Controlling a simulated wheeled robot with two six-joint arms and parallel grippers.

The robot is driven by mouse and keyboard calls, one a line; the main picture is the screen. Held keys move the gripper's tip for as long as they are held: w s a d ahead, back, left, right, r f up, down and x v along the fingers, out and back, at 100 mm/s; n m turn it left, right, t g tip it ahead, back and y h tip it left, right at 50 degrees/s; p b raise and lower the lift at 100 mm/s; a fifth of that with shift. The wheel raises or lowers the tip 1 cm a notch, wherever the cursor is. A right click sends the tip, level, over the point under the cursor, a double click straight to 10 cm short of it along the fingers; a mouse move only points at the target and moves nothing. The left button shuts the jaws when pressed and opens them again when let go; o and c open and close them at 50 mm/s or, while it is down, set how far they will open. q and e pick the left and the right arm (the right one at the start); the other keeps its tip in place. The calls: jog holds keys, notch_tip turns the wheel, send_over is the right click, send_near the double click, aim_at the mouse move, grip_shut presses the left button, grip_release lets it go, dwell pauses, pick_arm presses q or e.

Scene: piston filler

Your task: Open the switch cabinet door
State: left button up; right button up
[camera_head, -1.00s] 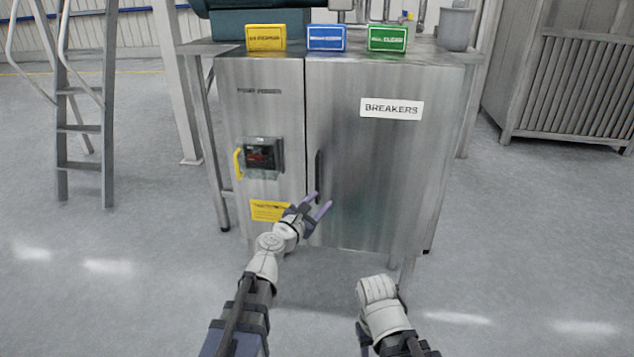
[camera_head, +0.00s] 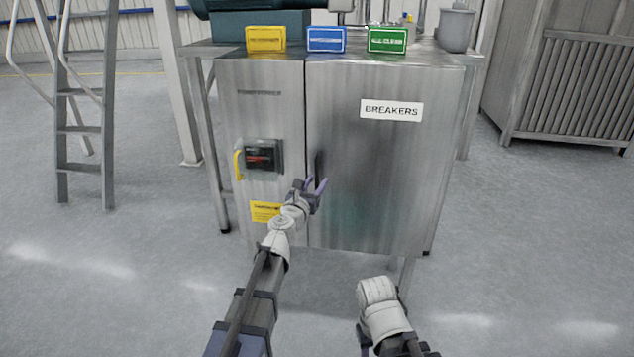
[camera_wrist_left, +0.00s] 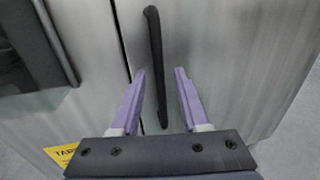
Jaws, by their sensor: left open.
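The steel switch cabinet (camera_head: 385,175) stands ahead with its wide right door, marked BREAKERS, flush and shut. The door's dark vertical handle (camera_head: 319,163) is near the door's left edge. In the left wrist view the black bar handle (camera_wrist_left: 154,55) runs down between the two purple fingers. My left gripper (camera_head: 317,186) is open at the handle's lower end; it also shows in the left wrist view (camera_wrist_left: 160,95), with a gap on each side of the bar. My right arm is low at the front, its gripper fingers not visible.
The left panel carries a dark switch box (camera_head: 262,155) with a yellow lever (camera_head: 238,164). Yellow, blue (camera_head: 326,39) and green boxes and a grey bucket (camera_head: 456,29) are on top. A ladder (camera_head: 82,120) stands left. The floor right of the cabinet is clear.

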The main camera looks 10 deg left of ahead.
pick_arm(q)
jog(key=shift+w+d, duration=0.1)
jog(key=shift+w, duration=0.6)
jog(key=shift+s, duration=0.1)
grip_shut()
dwell(0.8)
